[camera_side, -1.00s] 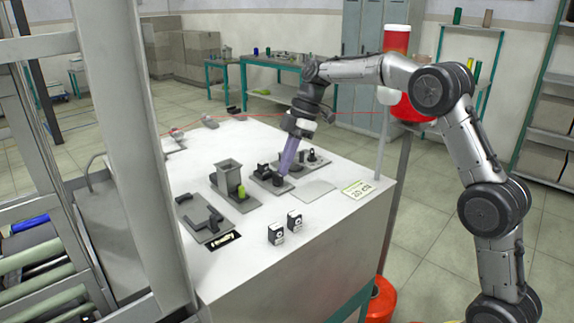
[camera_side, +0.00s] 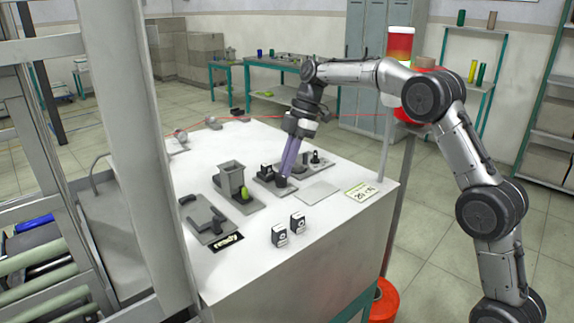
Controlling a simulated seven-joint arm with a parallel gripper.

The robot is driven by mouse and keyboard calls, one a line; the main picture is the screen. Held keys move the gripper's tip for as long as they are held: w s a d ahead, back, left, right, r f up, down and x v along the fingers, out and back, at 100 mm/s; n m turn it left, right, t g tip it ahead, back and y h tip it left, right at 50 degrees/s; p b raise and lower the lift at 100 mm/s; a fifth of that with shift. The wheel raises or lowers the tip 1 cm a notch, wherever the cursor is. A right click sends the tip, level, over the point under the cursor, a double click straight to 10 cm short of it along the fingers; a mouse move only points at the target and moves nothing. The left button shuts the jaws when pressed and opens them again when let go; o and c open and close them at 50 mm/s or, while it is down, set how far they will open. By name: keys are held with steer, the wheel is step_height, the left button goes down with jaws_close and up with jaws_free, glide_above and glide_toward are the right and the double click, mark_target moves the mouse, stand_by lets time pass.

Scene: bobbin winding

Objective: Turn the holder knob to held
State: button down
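My gripper (camera_side: 284,177) points down over the white bench with its long purple fingers. The fingertips are at a small dark knob (camera_side: 281,183) on a grey base plate in the middle of the bench. I take this to be the holder knob, but its setting is too small to read. Two fingers show close together. Whether they grip the knob or only stand over it cannot be told, because the tips overlap it.
A grey hopper-like box (camera_side: 231,178) with a yellow-green piece stands left of my gripper. A black display (camera_side: 227,243) reads "ready". Two small black-and-white boxes (camera_side: 288,229) stand near the front edge. A sign (camera_side: 361,190) lies at the right. Red thread crosses behind.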

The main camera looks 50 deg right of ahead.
steer(key=shift+a, duration=0.4)
steer(key=shift+s+a+f, duration=0.15)
steer(key=shift+s+a, duration=0.4)
steer(key=w+d+v, duration=0.1)
steer(key=v, duration=1.3)
steer(key=shift+s+d, duration=0.25)
steer(key=shift+s, duration=0.05)
